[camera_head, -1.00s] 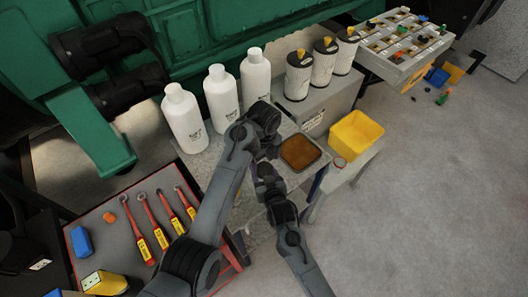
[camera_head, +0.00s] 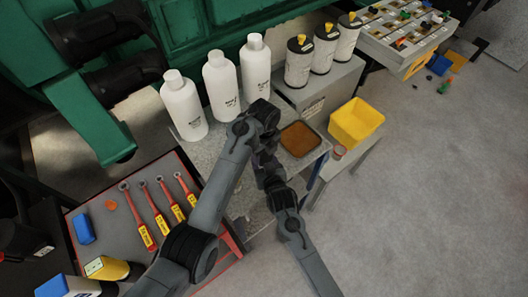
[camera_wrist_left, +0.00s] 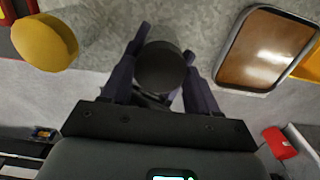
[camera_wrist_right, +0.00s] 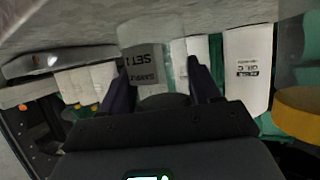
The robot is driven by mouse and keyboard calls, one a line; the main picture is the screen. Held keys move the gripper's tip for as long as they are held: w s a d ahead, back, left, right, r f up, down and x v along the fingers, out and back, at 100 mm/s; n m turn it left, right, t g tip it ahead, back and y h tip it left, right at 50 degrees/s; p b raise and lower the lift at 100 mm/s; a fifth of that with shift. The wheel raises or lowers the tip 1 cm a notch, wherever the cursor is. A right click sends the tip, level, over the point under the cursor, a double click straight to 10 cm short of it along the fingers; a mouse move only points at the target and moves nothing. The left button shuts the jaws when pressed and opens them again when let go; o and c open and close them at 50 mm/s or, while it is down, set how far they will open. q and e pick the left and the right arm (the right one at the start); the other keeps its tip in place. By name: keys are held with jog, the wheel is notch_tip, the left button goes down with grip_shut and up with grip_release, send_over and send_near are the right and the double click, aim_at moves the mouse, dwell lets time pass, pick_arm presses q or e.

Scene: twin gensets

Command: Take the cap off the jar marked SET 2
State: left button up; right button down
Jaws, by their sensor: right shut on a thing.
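A jar (camera_wrist_right: 143,64) with a grey label stands between my right fingers in the right wrist view. The label appears upside down with the words SAMPLE and SET; the number looks like a 1 but is small. My right gripper (camera_wrist_right: 162,75) is shut on the jar. The jar's round black cap (camera_wrist_left: 160,66) shows from above in the left wrist view. My left gripper (camera_wrist_left: 163,48) has its fingers on either side of the cap, open; whether they touch it is hard to tell. In the head view my arms hide the jar.
A yellow round lid (camera_wrist_left: 45,42) is close to the left gripper. A tray with brown contents (camera_head: 299,139) and a yellow bin (camera_head: 355,122) lie to the right. White bottles (camera_head: 221,84) stand behind. Red-handled wrenches (camera_head: 143,222) lie front left.

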pick_arm(q)
jog(key=c, duration=0.3)
jog(key=n, duration=0.3)
jog(key=o, duration=1.2)
jog(key=shift+c, duration=0.2)
jog(key=shift+r, duration=2.4)
jog(key=shift+c, duration=0.3)
notch_tip(320, 180, up, 3)
jog(key=m, duration=0.3)
jog(key=shift+f, duration=3.9)
